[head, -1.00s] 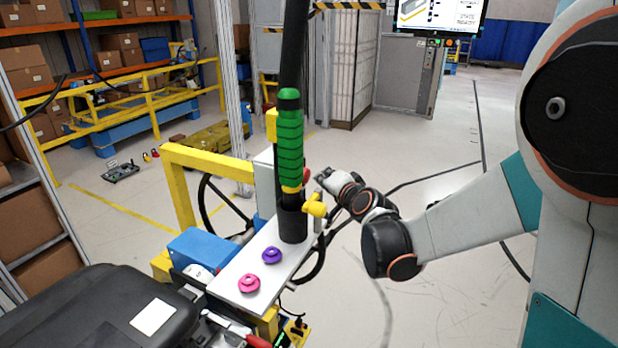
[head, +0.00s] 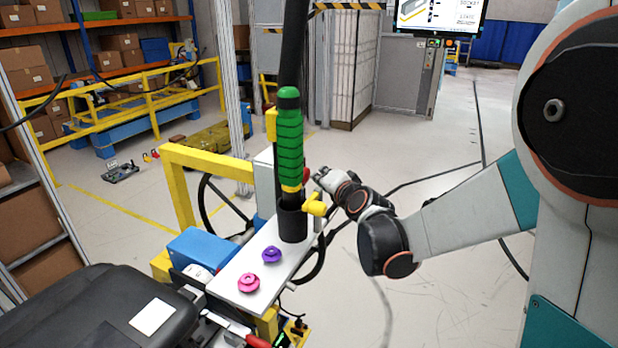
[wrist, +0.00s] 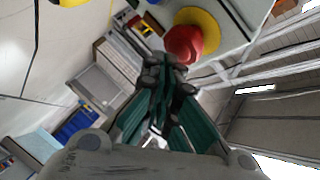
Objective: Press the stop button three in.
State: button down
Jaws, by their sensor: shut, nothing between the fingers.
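The stop button (wrist: 183,43) is a red mushroom head on a yellow round base, mounted on a light grey box face in the wrist view. In the head view only a red sliver of it (head: 306,174) shows beside the green-sleeved post, which hides most of it. My gripper (wrist: 168,66) is shut and empty, its fingertips just below and left of the red head in the wrist picture. In the head view my gripper (head: 318,175) is right of the red sliver, very near it. I cannot tell whether the fingertips touch the button.
The green-sleeved post (head: 289,150) stands in a black socket with a yellow lever (head: 314,208) beside it. A white plate (head: 230,284) carries a purple knob (head: 271,254) and a pink knob (head: 248,283). A yellow frame (head: 205,160) stands behind. Floor at right is open.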

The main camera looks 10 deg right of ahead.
jog(key=shift+w+a, duration=0.25)
jog(key=shift+a, duration=0.05)
dwell(0.7)
jog(key=shift+s+d, duration=0.5)
jog(key=shift+d, duration=0.15)
jog(key=s+d, duration=0.1)
jog(key=d, duration=0.1)
jog(key=s+d, duration=0.2)
jog(key=shift+b, duration=0.35)
dwell(0.7)
